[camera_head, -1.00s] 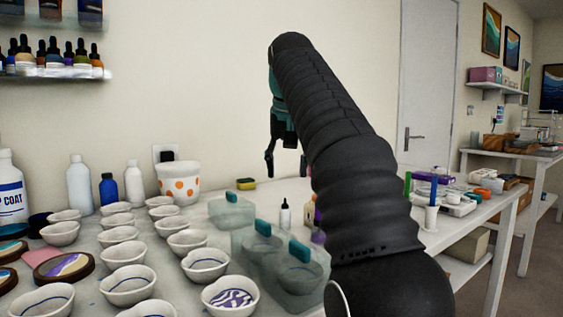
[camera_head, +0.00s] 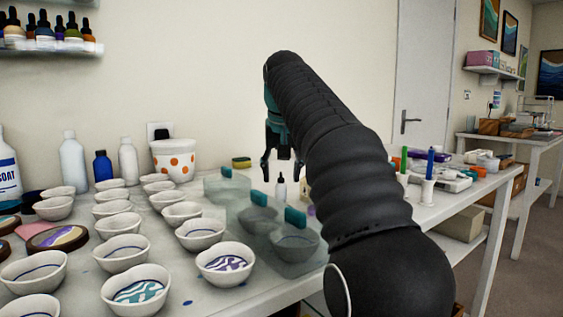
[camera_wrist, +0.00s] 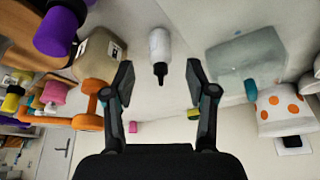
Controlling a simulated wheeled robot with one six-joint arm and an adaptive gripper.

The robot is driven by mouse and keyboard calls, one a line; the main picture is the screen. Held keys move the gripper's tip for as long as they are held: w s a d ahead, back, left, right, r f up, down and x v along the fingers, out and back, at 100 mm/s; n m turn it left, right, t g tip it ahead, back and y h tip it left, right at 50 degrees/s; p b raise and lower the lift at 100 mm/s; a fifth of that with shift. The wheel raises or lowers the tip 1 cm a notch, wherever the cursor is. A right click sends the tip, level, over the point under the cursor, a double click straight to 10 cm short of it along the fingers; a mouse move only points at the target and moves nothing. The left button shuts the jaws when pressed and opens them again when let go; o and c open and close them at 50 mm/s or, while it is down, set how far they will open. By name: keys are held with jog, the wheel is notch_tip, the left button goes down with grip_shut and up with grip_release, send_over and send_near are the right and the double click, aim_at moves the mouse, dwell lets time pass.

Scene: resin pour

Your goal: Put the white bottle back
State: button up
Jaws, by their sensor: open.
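A small white bottle (camera_head: 281,189) with a dark pointed tip stands on the table behind the clear boxes, partly hidden by them. It also shows in the wrist view (camera_wrist: 160,43), its dark tip between and just beyond my fingertips. My gripper (camera_head: 281,172) is open and empty, pointing down above the bottle. In the wrist view my gripper (camera_wrist: 160,74) has its two dark fingers spread wide, apart from the bottle. Two larger white bottles, one (camera_head: 73,162) left of a blue bottle and one (camera_head: 128,160) right of it, stand near the wall.
Clear boxes with teal tabs (camera_head: 265,235) stand in front of my gripper. Several white bowls (camera_head: 121,252) fill the table's left side. An orange-dotted pot (camera_head: 176,161) and a yellow sponge (camera_head: 241,162) are at the back. Pens in a holder (camera_head: 428,190) stand at right.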

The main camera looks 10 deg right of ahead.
aim_at(281, 181)
jog(key=shift+b+x, duration=0.55)
jog(key=shift+x, duration=2)
grip_shut()
